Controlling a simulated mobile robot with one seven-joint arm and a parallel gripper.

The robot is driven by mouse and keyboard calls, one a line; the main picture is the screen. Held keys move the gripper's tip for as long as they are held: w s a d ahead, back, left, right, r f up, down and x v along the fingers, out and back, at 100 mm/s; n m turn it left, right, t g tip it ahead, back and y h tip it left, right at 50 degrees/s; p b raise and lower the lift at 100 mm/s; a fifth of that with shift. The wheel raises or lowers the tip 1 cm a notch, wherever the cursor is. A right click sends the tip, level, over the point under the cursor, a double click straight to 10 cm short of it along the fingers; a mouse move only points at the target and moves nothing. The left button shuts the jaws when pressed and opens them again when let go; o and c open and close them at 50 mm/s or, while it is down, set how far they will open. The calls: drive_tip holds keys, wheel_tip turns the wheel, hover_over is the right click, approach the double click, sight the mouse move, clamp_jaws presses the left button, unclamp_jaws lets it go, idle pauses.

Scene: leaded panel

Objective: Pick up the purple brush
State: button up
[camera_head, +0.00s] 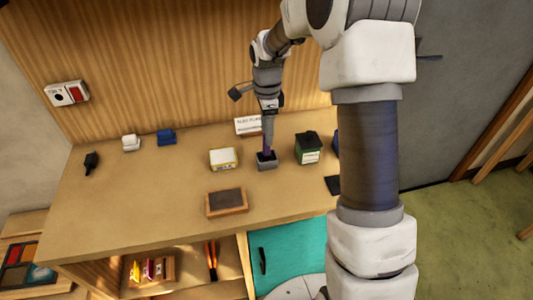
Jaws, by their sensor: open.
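My gripper (268,138) points down at the back middle of the bench, over a small dark grey block-like holder (267,164). A narrow purple piece, which looks like the purple brush (267,152), shows upright between my fingertips and the holder. Its upper part is hidden by or merges with my fingers, so I cannot tell whether they touch it. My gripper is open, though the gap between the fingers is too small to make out.
A white-and-yellow box (223,158) stands left of the holder, a dark green box (308,147) right of it. A framed dark pad (227,202) lies in front. A white sign (248,125) stands behind. The bench top (130,205) is clear at front left.

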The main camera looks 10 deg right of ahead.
sight(267, 150)
wheel_tip(267, 150, down, 5)
drive_tip(key=shift+s+a+f+p, duration=0.1)
drive_tip(key=shift+f+p, duration=0.05)
drive_tip(key=shift+p, duration=0.15)
clamp_jaws()
idle(0.3)
